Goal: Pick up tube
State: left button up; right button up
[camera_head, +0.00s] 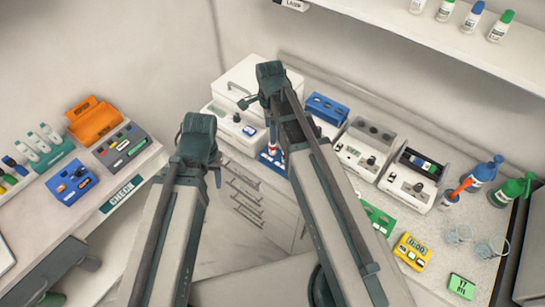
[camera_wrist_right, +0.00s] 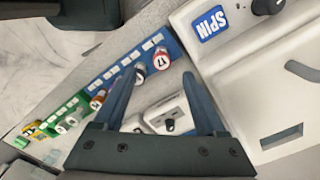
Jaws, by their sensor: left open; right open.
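Several capped tubes stand in a row along a blue rack (camera_wrist_right: 120,68) in the right wrist view. The end tube, with a red-and-white cap marked 17 (camera_wrist_right: 161,60), appears between the tips of my right gripper (camera_wrist_right: 161,67). The gripper's jaws are apart and nothing is gripped. More tubes stand along a green rack (camera_wrist_right: 50,122) further left. In the head view the blue rack (camera_head: 272,160) is partly hidden behind my right arm. My right gripper (camera_head: 262,92) is over the back counter. My left gripper (camera_head: 198,142) is raised near the left counter, open and empty.
White devices (camera_head: 362,148), spray bottles (camera_head: 512,190), and clear beakers (camera_head: 490,248) stand on the right counter. An orange holder (camera_head: 94,122) and a blue device (camera_head: 70,183) are at left.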

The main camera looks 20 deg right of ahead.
jog(key=b, duration=0.4)
send_over(272, 151)
jog(key=f, duration=0.2)
jog(key=w+f, duration=0.1)
jog(key=f, duration=0.1)
jog(key=shift+a+f, duration=0.15)
jog(key=shift+f, duration=0.2)
jog(key=shift+p, duration=0.35)
jog(key=f+b, duration=0.5)
jog(key=shift+w+d+f, duration=0.1)
jog(key=shift+w+d, duration=0.05)
jog(key=shift+d, duration=0.2)
grip_shut()
